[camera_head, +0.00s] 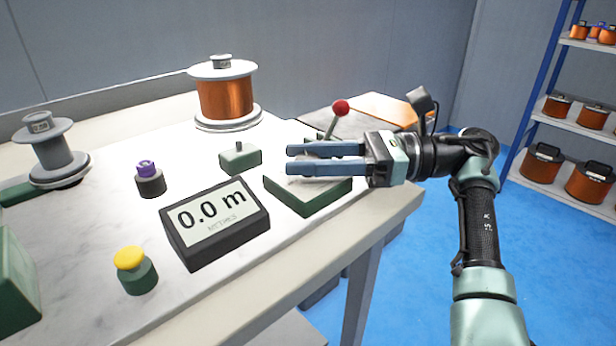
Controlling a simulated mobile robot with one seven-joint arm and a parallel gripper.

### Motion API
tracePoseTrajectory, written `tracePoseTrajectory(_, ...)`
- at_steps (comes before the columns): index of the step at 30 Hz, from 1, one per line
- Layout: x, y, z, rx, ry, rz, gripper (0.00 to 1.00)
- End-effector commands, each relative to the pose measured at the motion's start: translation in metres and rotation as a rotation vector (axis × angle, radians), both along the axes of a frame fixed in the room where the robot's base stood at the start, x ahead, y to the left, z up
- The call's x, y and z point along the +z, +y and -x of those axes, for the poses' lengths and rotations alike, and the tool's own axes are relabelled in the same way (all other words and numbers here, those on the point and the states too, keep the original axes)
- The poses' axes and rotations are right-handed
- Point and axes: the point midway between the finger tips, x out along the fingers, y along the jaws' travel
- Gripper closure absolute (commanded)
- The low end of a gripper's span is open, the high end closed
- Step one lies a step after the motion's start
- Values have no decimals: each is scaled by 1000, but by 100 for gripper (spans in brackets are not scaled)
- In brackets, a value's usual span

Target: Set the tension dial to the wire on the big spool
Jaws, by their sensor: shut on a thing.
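The big spool (226,98) stands upright at the back of the bench, wound with copper-coloured wire between pale flanges. Any label on it is too small to read. My gripper (288,160) reaches in from the right, low over a green box with a pale top plate (310,204). Its two blue-grey fingers are shut on the tension dial on that box, with a gap between them. The fingers mostly hide the dial, so its pointer and scale cannot be read.
A lever with a red ball (340,107) rises just behind my gripper. A small green switch box (240,157) and the metres display reading 0.0 m (214,223) are to its left. A purple knob (147,168), yellow button (130,258) and small grey spool (50,146) stand further left.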

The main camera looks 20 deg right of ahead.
Motion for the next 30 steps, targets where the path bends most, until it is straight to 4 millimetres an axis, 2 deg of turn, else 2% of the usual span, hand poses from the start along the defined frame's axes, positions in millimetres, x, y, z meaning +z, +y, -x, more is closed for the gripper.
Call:
tracePoseTrajectory(19, -1, 1, 0, 36, 1, 1, 100)
tracePoseTrajectory(20, -1, 1, 0, 36, 1, 1, 56)
tracePoseTrajectory(21, -1, 1, 0, 36, 1, 1, 49)
tracePoseTrajectory(24, -1, 1, 0, 35, 1, 1, 31)
tracePoseTrajectory(25, -1, 1, 0, 35, 1, 1, 28)
tracePoseTrajectory(30, 0, 1, 0, 33, 0, 1, 28)
